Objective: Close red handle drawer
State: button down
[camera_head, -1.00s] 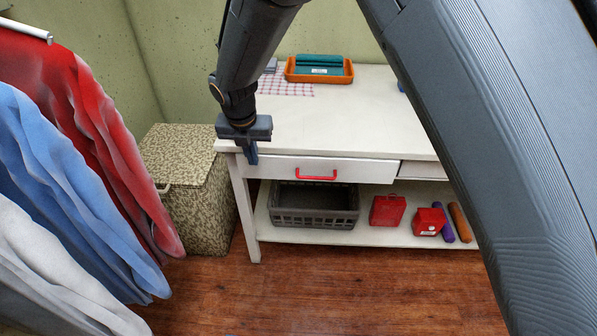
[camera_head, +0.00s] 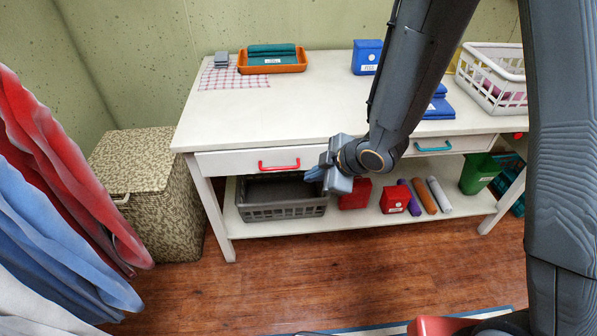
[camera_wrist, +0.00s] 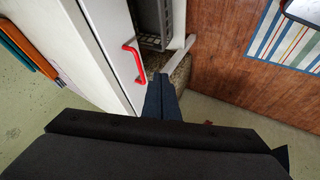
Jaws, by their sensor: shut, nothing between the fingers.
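The white drawer front (camera_head: 232,162) with the red handle (camera_head: 279,166) is at the left of the white table, just under its top. It looks flush or nearly flush; I cannot tell whether a small gap remains. My gripper (camera_head: 314,174) is shut and empty, just right of the red handle, with its fingers pointing left. In the wrist view, the red handle (camera_wrist: 134,62) lies just beyond and left of my shut fingertips (camera_wrist: 161,84). The white drawer front (camera_wrist: 108,35) runs along the left there. I cannot tell whether the fingers touch it.
The table (camera_head: 300,110) bears an orange tray (camera_head: 272,69) and a white basket (camera_head: 493,77). A second drawer has a teal handle (camera_head: 433,147). The lower shelf holds a grey crate (camera_head: 281,198) and red boxes. A patterned hamper (camera_head: 150,190) and hanging clothes stand left.

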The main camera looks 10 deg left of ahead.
jog(key=w+a+f+p, duration=0.2)
jog(key=w+a+f, duration=0.3)
jog(key=w+f, duration=0.2)
jog(key=shift+w+a, duration=0.35)
jog(key=shift+a, duration=0.05)
dwell(0.3)
